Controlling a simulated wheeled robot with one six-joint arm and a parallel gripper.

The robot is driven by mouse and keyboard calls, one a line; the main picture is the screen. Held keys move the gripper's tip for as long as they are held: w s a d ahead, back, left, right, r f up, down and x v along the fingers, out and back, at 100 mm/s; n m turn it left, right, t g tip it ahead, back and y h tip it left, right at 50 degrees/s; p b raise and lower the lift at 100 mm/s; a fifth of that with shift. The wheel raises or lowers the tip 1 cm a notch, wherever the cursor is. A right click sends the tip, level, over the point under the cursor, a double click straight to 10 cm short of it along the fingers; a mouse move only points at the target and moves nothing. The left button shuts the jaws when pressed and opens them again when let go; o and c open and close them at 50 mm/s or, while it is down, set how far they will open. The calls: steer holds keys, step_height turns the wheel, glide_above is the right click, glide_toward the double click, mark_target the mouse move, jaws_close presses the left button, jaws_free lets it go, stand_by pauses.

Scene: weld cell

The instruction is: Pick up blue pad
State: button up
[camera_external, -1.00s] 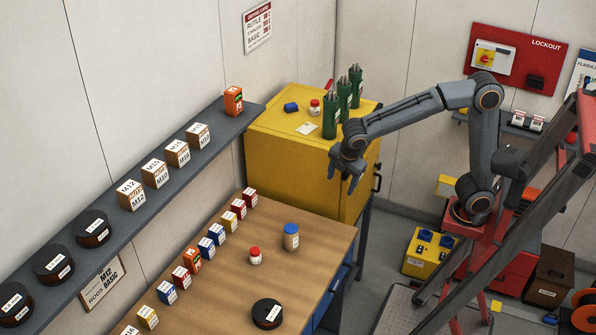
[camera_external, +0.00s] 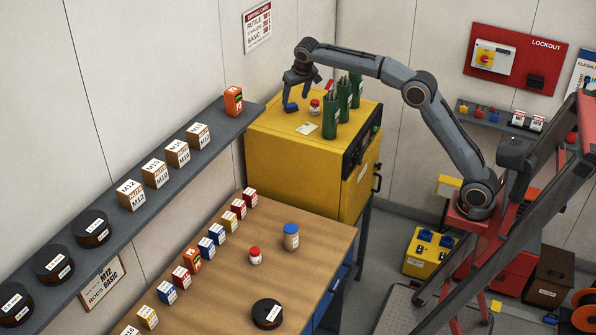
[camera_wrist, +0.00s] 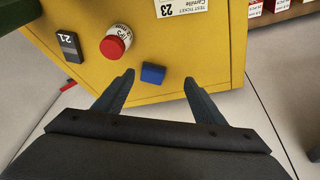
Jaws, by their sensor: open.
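The blue pad (camera_external: 291,107) lies on top of the yellow cabinet (camera_external: 263,120) near its back left. In the wrist view the blue pad (camera_wrist: 153,73) shows ahead of the fingertips, roughly between their lines, on the yellow surface. My gripper (camera_external: 296,101) is open and empty, just above and close to the pad. Its two fingers also show apart in the wrist view (camera_wrist: 160,80). Whether a finger touches the pad cannot be told.
A red-capped white jar (camera_external: 315,107) stands just right of the pad; it also shows in the wrist view (camera_wrist: 116,41). Several green rod canisters (camera_external: 330,117) stand further right. A paper tag (camera_external: 306,128) lies in front. The back wall is close behind.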

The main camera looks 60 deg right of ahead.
mark_target(291, 105)
steer(key=shift+m, duration=0.7)
steer(key=shift+w+d+f+p, duration=0.6)
steer(key=shift+d+f+p, duration=0.1)
steer(key=shift+f, duration=0.4)
steer(key=shift+w+d+f+p, duration=0.55)
steer(key=shift+w+d+f, duration=0.1)
steer(key=shift+f, duration=0.4)
steer(key=shift+w+d+f+p, duration=0.6)
steer(key=shift+d+f+p, duration=0.1)
steer(key=shift+f, duration=0.4)
steer(key=shift+c, duration=0.3)
steer(key=c, duration=1.1)
